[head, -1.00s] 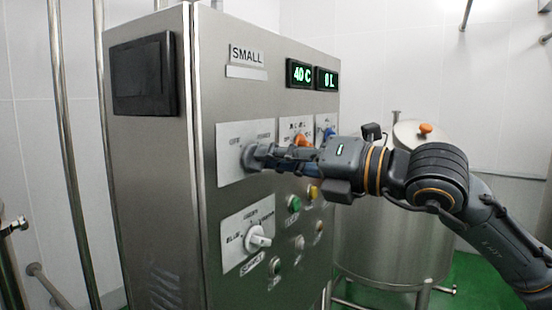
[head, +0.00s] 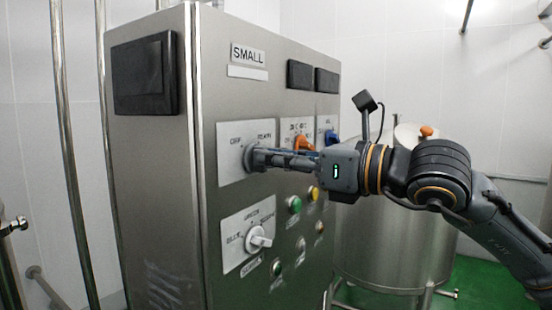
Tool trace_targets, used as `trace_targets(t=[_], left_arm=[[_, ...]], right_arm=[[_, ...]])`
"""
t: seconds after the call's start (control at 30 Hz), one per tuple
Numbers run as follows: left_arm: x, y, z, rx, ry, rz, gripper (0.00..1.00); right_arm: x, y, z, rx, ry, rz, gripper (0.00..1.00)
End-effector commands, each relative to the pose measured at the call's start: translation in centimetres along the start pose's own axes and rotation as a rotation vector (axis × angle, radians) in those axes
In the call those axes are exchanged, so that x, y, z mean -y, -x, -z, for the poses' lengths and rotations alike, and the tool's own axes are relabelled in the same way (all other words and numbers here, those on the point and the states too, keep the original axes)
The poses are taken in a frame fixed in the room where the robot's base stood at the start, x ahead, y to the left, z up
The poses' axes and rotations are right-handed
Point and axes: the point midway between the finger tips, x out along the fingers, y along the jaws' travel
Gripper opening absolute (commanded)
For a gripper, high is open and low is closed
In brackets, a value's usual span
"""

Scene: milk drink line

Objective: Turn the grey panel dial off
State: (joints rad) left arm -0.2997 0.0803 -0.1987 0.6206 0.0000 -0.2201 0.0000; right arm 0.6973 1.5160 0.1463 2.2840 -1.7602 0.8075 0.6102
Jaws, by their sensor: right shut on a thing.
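The grey panel dial (head: 249,158) is on a white plate (head: 230,172) in the upper part of the steel cabinet's front, with small lettering above it, "OFF" at the left. My right gripper (head: 258,158) is shut on the dial and covers part of it. Its arm reaches in from the right. The two small displays (head: 299,74) at the top right of the panel are dark. My left gripper is not in view.
A white dial (head: 257,239) is below on the panel. An orange knob (head: 302,143) and a blue knob (head: 331,137) sit right of the grey dial. Green (head: 294,204) and yellow (head: 313,193) buttons are below my right gripper. A steel tank (head: 385,245) stands behind my arm.

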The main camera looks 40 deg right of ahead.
Motion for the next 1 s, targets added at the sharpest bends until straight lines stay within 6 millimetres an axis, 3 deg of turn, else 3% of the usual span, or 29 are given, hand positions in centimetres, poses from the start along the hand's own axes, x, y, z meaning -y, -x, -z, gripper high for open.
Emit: trace_targets(t=[0.6, 1.0], left_arm=[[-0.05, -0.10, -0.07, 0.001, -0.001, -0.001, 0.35], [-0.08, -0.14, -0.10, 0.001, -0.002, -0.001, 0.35]], right_arm=[[-0.29, -0.03, 0.20, -0.004, 0.559, -0.001, 0.00], [-0.37, -0.03, 0.27, -0.004, 0.761, -0.001, 0.00]])
